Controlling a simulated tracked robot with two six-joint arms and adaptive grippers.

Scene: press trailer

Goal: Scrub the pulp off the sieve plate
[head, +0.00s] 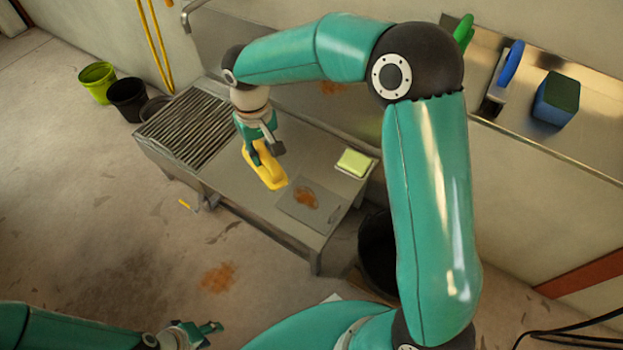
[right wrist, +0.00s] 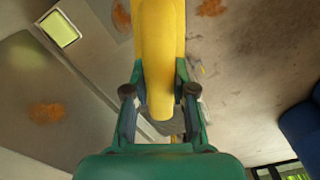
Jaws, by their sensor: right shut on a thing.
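The grey sieve plate (head: 289,207) lies on the bench near its front right corner, with a patch of orange-brown pulp (head: 308,197) on it. My right gripper (head: 265,152) is shut on a yellow tool (head: 268,175), which hangs below the fingers just left of the plate. Its working end is hard to make out. In the right wrist view the yellow tool (right wrist: 158,60) runs up between the two fingers, and part of the pulp patch (right wrist: 123,14) shows at the top. My left gripper (head: 205,330) is low at the left, empty, with its fingers apart.
A yellow-green block (head: 354,162) sits in a small tray behind the plate. A slatted rack (head: 190,128) covers the bench's left end. A dark bin (head: 376,250) stands right of the bench. A wall shelf (head: 595,125) holds a blue-green block (head: 557,98). Buckets (head: 97,82) stand far left.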

